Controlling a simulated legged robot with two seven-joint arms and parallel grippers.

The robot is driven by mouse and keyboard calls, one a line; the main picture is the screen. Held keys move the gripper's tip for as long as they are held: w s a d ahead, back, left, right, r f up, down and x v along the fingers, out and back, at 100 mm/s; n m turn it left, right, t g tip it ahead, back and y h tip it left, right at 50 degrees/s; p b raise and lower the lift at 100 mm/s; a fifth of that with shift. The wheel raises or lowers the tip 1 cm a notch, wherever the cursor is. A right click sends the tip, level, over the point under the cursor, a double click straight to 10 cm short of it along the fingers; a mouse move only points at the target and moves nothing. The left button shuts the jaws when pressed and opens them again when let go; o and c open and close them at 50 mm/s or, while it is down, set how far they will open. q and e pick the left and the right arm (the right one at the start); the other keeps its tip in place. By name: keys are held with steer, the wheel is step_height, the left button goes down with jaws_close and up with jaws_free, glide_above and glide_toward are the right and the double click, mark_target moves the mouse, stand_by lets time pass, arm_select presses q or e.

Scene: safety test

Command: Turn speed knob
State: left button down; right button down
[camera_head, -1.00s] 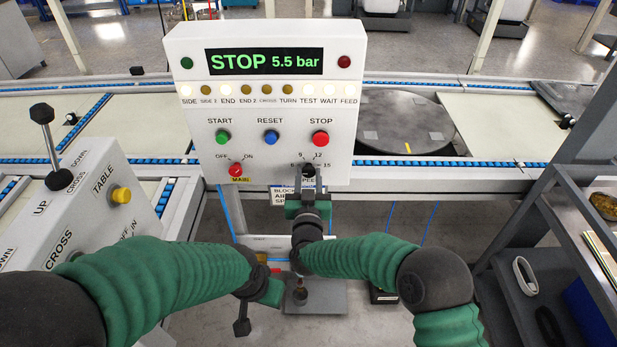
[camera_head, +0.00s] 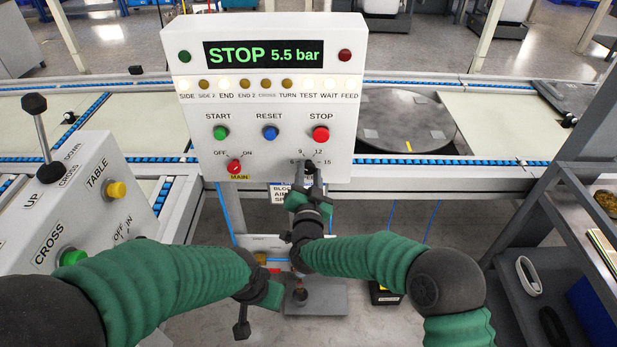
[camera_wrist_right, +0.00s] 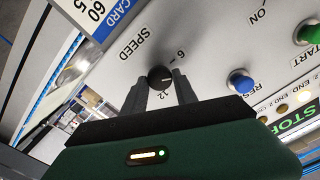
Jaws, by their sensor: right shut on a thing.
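The black speed knob (camera_head: 309,167) is low on the right of the white control panel, with a number scale around it. In the right wrist view the round knob (camera_wrist_right: 160,77) has a light pointer mark and sits beside the SPEED label. My right gripper (camera_head: 312,178) is at the panel front, its fingertips on either side of the knob and shut on it. The wrist view shows the same two dark fingers (camera_wrist_right: 163,82). The gripper partly hides the knob and scale in the head view. My left gripper (camera_head: 255,305) hangs low, away from the panel; its jaws are unclear.
Above the knob are the red STOP button (camera_head: 320,134), blue RESET button (camera_head: 270,133) and green START button (camera_head: 221,134). The red MAIN switch (camera_head: 234,166) is left of the knob. The display (camera_head: 263,55) reads STOP 5.5 bar. A grey lever box (camera_head: 95,200) stands at left.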

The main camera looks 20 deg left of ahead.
steer(key=m, duration=0.1)
steer(key=m+b, duration=0.1)
steer(key=m, duration=0.1)
steer(key=m+b, duration=0.1)
steer(key=shift+f+m, duration=0.3)
steer(key=m+b, duration=0.2)
steer(key=m, duration=0.1)
steer(key=shift+d+f+m, duration=0.1)
steer(key=shift+f+m, duration=0.05)
steer(key=shift+m, duration=0.25)
steer(key=m+b, duration=0.3)
steer(key=m, duration=0.1)
steer(key=shift+f, duration=0.15)
steer(key=m+b, duration=0.2)
steer(key=m, duration=0.2)
steer(key=shift+f, duration=0.15)
steer(key=m+b, duration=1)
steer(key=m, duration=0.2)
steer(key=shift+s+m+b, duration=0.15)
steer(key=shift+m+b, duration=0.45)
steer(key=shift+m, duration=0.1)
